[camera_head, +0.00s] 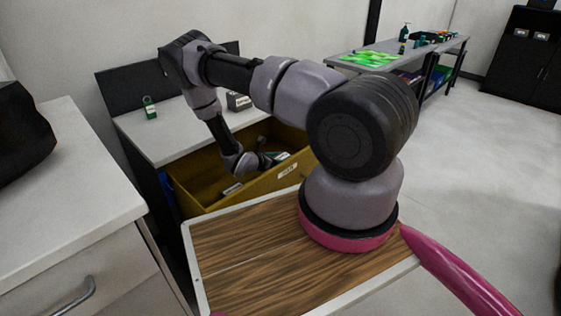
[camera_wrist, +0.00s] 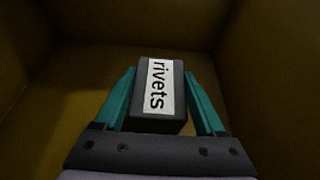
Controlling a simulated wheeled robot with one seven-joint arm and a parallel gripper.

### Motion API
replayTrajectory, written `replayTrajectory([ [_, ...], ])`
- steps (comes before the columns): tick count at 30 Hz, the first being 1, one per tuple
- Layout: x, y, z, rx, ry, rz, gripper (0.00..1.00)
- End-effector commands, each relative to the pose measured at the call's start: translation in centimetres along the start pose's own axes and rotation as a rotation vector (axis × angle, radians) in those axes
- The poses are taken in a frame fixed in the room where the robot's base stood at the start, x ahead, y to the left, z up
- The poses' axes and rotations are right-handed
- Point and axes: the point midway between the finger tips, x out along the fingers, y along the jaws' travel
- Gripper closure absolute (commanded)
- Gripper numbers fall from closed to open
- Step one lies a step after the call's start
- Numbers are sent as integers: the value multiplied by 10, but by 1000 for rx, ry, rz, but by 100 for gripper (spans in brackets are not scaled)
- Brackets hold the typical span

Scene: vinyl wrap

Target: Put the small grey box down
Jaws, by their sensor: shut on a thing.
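The small grey box (camera_wrist: 143,117) is dark grey with a white label reading "rivets". In the wrist view it lies between the two teal fingers of my gripper (camera_wrist: 159,76), which is shut on it. In the head view my gripper (camera_head: 274,158) is inside a yellow bin (camera_head: 250,190), and the held box is hard to make out there. The bin's brown-yellow floor and walls surround the box in the wrist view. I cannot tell whether the box touches the floor.
A small labelled item (camera_head: 232,188) shows inside the bin. A white cabinet (camera_head: 75,190) is at left. A table (camera_head: 400,48) with goods stands at the back right; the right floor is clear.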

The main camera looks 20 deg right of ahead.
Motion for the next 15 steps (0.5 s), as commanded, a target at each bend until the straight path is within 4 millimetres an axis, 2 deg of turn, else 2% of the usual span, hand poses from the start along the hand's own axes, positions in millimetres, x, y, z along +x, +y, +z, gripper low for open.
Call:
replayTrajectory([
  [3, 4, 0, -10, 1, 0, -1, 94],
  [12, 5, 0, -12, 0, -1, -1, 94],
  [13, 5, 0, -13, 0, 0, -1, 24],
  [15, 5, 0, -12, 0, 0, -1, 0],
])
